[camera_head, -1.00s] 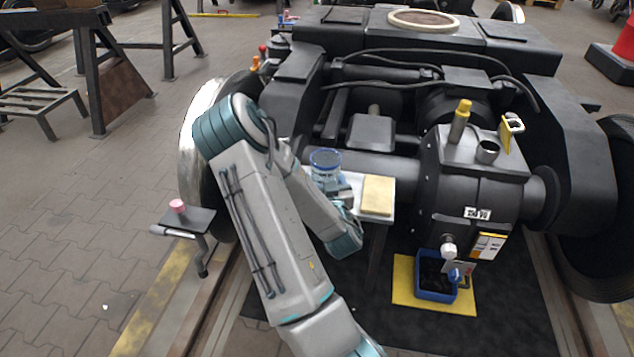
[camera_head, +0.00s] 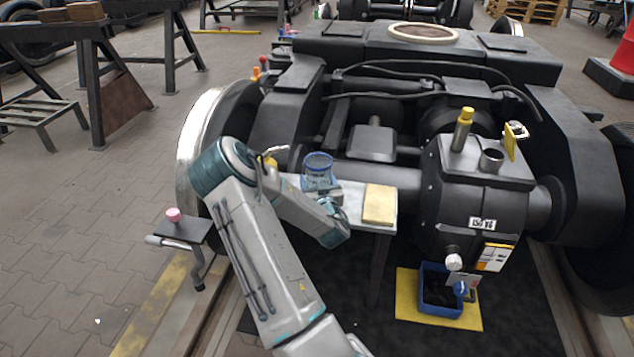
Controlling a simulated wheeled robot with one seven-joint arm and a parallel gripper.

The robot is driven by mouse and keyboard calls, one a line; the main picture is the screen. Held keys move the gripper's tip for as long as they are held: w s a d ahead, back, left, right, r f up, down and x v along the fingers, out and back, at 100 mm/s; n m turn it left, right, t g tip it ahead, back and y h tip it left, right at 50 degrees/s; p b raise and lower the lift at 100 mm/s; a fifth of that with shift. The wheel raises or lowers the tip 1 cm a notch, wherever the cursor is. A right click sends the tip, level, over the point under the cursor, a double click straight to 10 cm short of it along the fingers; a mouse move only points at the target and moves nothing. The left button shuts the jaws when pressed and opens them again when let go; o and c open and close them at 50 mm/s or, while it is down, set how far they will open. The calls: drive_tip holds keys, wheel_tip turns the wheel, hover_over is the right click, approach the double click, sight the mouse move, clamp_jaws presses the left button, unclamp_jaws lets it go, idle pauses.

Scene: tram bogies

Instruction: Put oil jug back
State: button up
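The oil jug (camera_head: 318,172) looks like a clear, blue-tinted vessel with a dark blue rim. It is upright over the left part of a small light side table (camera_head: 351,201). My gripper (camera_head: 334,190) is right at the jug's lower right side, at the end of my bent arm. My wrist and forearm hide the fingers and part of the jug's base. I cannot tell whether the fingers grip the jug, or whether its base rests on the table.
A yellow pad (camera_head: 379,205) lies on the table's right side. A yellow-topped item (camera_head: 271,160) shows behind my elbow. The black gearbox (camera_head: 470,205) stands to the right, with a blue drip tray (camera_head: 440,308) on a yellow mat (camera_head: 407,297) below. A wheel (camera_head: 197,135) is at left.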

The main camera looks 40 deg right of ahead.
drive_tip(key=shift+f, duration=0.1)
drive_tip(key=o, duration=0.6)
drive_tip(key=shift+f, duration=0.1)
drive_tip(key=o, duration=0.5)
drive_tip(key=shift+c, duration=0.2)
